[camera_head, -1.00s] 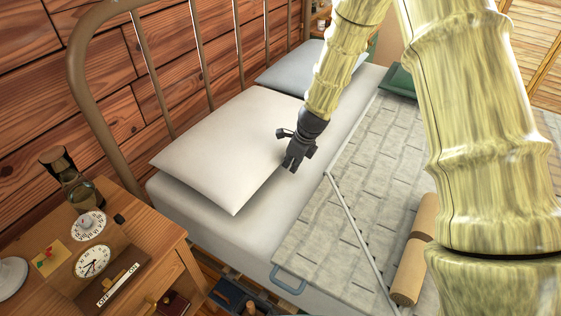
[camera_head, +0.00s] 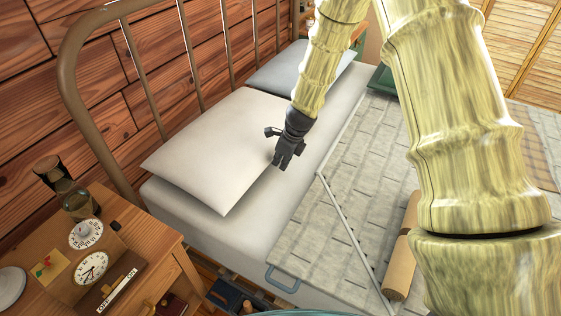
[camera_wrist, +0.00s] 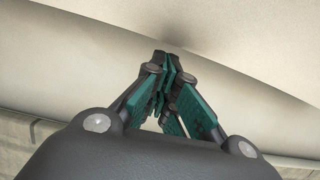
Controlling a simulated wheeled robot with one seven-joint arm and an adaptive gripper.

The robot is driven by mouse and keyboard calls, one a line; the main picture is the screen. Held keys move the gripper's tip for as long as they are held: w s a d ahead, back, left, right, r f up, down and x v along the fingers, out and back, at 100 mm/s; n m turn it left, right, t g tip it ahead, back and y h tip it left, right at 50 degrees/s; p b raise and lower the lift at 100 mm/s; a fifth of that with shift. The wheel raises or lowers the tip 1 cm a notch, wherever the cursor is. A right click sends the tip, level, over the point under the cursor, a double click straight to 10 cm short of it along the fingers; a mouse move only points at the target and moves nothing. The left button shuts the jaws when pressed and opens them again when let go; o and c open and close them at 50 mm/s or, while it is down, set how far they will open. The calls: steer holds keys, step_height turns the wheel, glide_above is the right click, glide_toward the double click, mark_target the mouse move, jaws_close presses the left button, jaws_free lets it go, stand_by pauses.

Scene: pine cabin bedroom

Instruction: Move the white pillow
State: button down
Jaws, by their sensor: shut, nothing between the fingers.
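The white pillow (camera_head: 215,150) lies on the bed near the headboard, in the middle of the head view. My gripper (camera_head: 283,166) is at the pillow's right edge, pointing down, shut and empty. In the wrist view, my gripper (camera_wrist: 162,75) has its fingers together, with the tips near or against the pale pillow (camera_wrist: 240,40) along the top; I cannot tell whether they touch. The pale mattress (camera_wrist: 110,85) seems to lie below it.
A bluish-grey pillow (camera_head: 291,66) lies farther back on the bed. A metal headboard (camera_head: 72,95) stands behind the pillows. A wooden nightstand (camera_head: 150,238) with a clock (camera_head: 91,268) is at lower left. A grey quilt (camera_head: 345,200) and a brown roll (camera_head: 400,262) cover the right side.

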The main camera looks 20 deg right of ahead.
steer(key=p+v, duration=0.7)
steer(key=v, duration=0.1)
steer(key=shift+r+p, duration=0.25)
steer(key=shift+p, duration=0.15)
